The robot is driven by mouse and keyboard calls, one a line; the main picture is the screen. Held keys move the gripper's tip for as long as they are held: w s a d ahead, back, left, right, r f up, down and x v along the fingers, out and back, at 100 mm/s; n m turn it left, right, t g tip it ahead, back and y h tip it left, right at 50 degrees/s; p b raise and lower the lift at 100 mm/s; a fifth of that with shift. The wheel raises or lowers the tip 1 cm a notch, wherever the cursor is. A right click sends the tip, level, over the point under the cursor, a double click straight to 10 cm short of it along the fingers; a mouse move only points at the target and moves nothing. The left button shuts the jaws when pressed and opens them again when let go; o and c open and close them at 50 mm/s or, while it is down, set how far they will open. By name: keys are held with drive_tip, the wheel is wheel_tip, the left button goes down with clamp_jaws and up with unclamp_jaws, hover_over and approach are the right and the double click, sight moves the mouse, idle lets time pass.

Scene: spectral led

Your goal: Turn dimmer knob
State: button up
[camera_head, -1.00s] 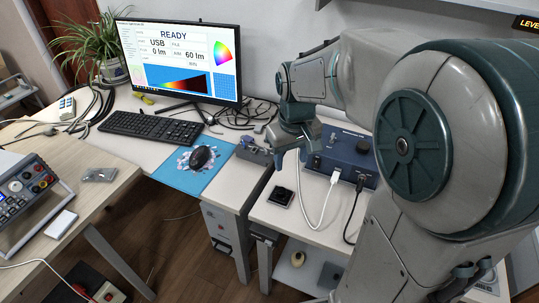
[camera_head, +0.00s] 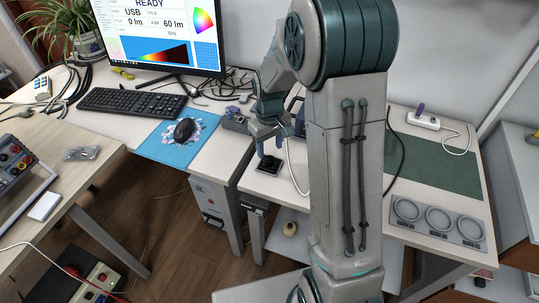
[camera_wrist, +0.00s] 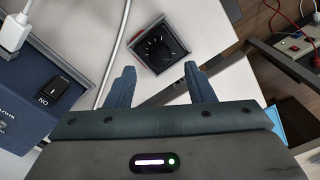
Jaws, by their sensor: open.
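The dimmer is a small black box with a round ridged knob (camera_wrist: 158,45) on top, seen in the wrist view just beyond my fingertips. In the head view the dimmer (camera_head: 267,166) lies on the white table near its left edge. My gripper (camera_wrist: 159,70) is open, its two blue fingers spread to either side of the knob's line, with nothing between them. In the head view my gripper (camera_head: 270,150) hangs just above and behind the dimmer. I cannot tell whether a finger touches it. My arm hides part of the table to the right.
A blue box with an ON switch (camera_wrist: 53,93) and a white plug stands beside my gripper; a white cable (camera_wrist: 116,50) runs close to the dimmer. A monitor (camera_head: 165,35) reads READY, 0 lm and aim 60 lm. A green mat (camera_head: 435,165) and a ring tray (camera_head: 437,226) lie right.

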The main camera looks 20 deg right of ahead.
sight(270, 158)
drive_tip(key=shift+f, duration=2.15)
drive_tip(key=c, duration=1)
drive_tip(key=m, duration=0.3)
drive_tip(key=shift+m+b, duration=0.3)
drive_tip(key=shift+b, duration=0.1)
drive_tip(key=shift+m, duration=1.8)
